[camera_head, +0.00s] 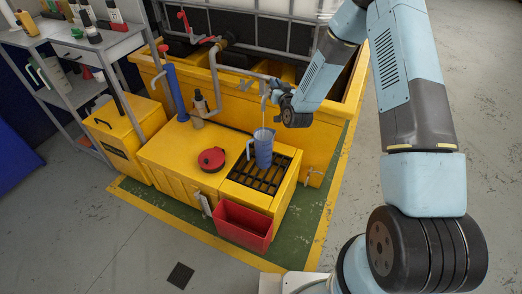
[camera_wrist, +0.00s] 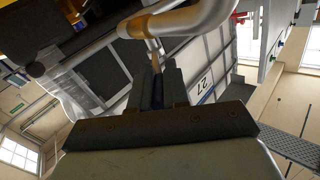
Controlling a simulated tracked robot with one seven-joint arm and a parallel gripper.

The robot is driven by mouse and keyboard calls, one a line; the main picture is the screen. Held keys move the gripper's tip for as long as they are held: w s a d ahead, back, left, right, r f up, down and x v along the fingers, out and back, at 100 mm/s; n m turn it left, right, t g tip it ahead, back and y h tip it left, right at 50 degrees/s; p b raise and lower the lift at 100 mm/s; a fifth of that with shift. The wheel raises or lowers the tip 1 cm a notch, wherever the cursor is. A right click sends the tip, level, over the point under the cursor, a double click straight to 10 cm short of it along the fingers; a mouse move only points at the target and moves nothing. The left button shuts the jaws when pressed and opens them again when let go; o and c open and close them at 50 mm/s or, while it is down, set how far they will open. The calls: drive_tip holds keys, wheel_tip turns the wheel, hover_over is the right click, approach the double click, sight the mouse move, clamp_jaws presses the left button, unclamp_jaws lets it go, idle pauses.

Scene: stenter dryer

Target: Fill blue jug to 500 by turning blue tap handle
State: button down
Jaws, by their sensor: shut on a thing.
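The blue jug (camera_head: 263,152) stands upright on the black grate (camera_head: 240,175) of the yellow unit, below the pipe outlet. A thin yellowish line runs down from the outlet toward the jug, like a stream. The fill level and the 500 mark are too small to read. My gripper (camera_head: 272,88) is at the tap beside the outlet, above the jug. In the wrist view its fingers (camera_wrist: 158,84) are shut around a narrow dark blue piece, the tap handle (camera_wrist: 158,92), mostly hidden by them. The curved metal pipe (camera_wrist: 185,20) passes just beyond the fingertips.
A red bin (camera_head: 243,226) hangs at the unit's front. A grey shelf (camera_head: 75,60) stands far left.

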drive_tip(key=shift+r, duration=0.1)
drive_tip(key=shift+w+d+n+g+y, duration=0.2)
drive_tip(key=shift+n+g+y, duration=0.35)
drive_tip(key=shift+n+y, duration=0.25)
drive_tip(key=shift+w+d+n+g+y, duration=0.2)
drive_tip(key=shift+n+g+y, duration=0.4)
drive_tip(key=shift+y, duration=0.35)
drive_tip(key=shift+w+d+n+g+y, duration=0.1)
drive_tip(key=shift+d+n+g+y, duration=0.1)
drive_tip(key=shift+n+g+y, duration=0.5)
drive_tip(key=shift+y, duration=0.35)
drive_tip(key=shift+w+d+n+g+y, duration=0.15)
drive_tip(key=shift+w+n+g+y, duration=0.05)
drive_tip(key=shift+n+g+y, duration=0.55)
drive_tip(key=shift+w+d+n+g+y, duration=0.1)
drive_tip(key=shift+w+n+g+y, duration=0.15)
drive_tip(key=shift+n+g+y, duration=0.5)
drive_tip(key=shift+w+d+n+g+y, duration=0.25)
drive_tip(key=shift+n+g, duration=0.35)
drive_tip(key=shift+g, duration=0.45)
drive_tip(key=shift+a, duration=0.1)
